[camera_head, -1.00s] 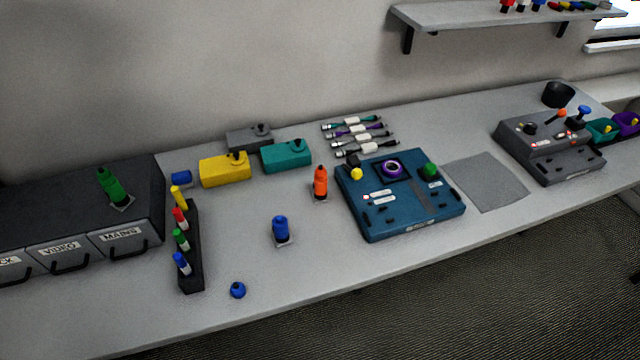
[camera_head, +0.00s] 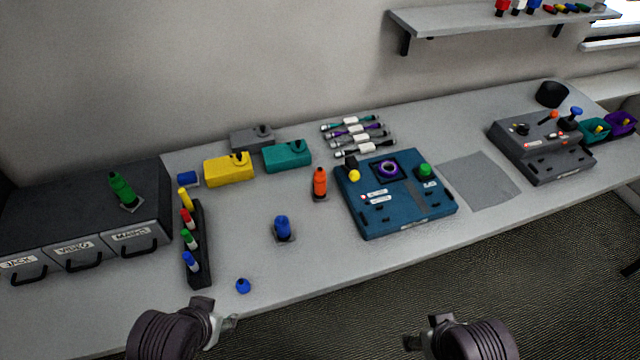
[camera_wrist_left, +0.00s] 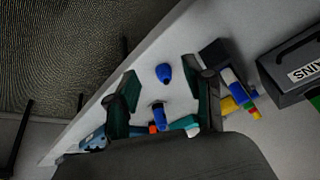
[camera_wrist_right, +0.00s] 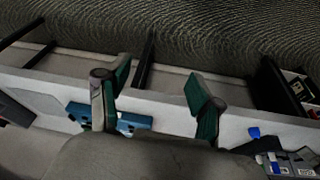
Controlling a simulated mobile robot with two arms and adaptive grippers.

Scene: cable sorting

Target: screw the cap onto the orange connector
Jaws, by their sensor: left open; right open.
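The orange connector (camera_head: 320,183) stands upright on a small base in the middle of the table, left of the blue panel. A small blue cap (camera_head: 243,286) lies near the table's front edge; it also shows between the fingers in the left wrist view (camera_wrist_left: 164,73). A blue connector (camera_head: 283,228) stands upright between them. I cannot tell which cap belongs to the orange connector. My left gripper (camera_head: 232,320) is open and empty at the front edge, near the blue cap. My right gripper (camera_head: 410,343) is open and empty in front of the table; its fingers show in the right wrist view (camera_wrist_right: 155,100).
A dark marker rack (camera_head: 199,255) and drawer unit (camera_head: 90,215) with a green connector stand at left. Yellow (camera_head: 229,171) and teal boxes (camera_head: 287,156) are behind. The blue panel (camera_head: 405,205) is right of centre. The table front between the blue cap and the panel is clear.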

